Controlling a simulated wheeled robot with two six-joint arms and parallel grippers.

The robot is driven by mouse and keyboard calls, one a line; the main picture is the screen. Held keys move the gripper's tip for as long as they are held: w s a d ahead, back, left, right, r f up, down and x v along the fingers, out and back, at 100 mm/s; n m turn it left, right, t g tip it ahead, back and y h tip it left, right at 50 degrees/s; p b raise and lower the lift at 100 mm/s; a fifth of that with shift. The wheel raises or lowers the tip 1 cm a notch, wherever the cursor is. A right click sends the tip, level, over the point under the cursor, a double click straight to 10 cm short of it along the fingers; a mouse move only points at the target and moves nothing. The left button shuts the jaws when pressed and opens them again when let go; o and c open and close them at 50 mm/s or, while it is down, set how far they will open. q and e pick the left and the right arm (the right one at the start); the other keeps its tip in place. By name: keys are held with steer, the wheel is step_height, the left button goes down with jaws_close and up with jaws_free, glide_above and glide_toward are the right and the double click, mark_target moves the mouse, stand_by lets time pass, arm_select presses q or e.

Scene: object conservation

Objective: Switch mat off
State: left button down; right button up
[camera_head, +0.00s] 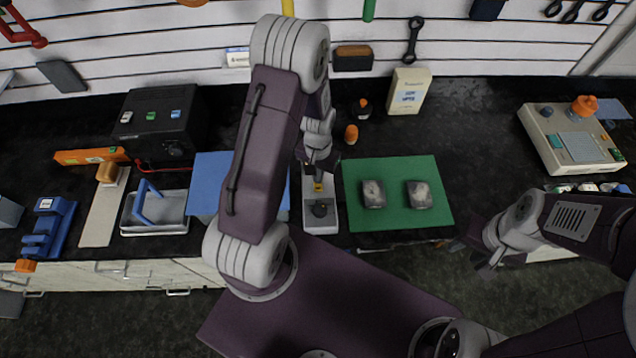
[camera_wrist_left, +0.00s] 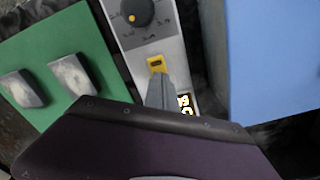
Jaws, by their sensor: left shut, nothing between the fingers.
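A light grey mat control unit (camera_head: 327,224) stands between a blue mat and a green mat (camera_head: 438,216). It has a dark knob (camera_head: 320,210) and a yellow switch (camera_head: 318,187). In the left wrist view the yellow switch (camera_wrist_left: 156,64) is right at the tip of my left gripper (camera_wrist_left: 160,88), and a small display (camera_wrist_left: 184,103) is lit. My left gripper (camera_head: 319,176) is shut and empty, pointing down at the switch; I cannot tell whether it touches it. My right gripper (camera_head: 476,258) hangs to the right, off the bench front; its fingers are unclear.
Two grey-white blocks (camera_head: 374,194) (camera_head: 419,195) lie on the green mat. The blue mat (camera_head: 207,172) lies left of the unit, partly behind my arm. An orange-capped bottle (camera_head: 351,134) and a cream box (camera_head: 408,92) stand behind. Bare bench lies right of the green mat.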

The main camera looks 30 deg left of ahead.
step_height(320, 180, up, 5)
steer(key=p, duration=0.4)
steer(key=shift+r+p, duration=0.15)
steer(key=shift+p, duration=0.2)
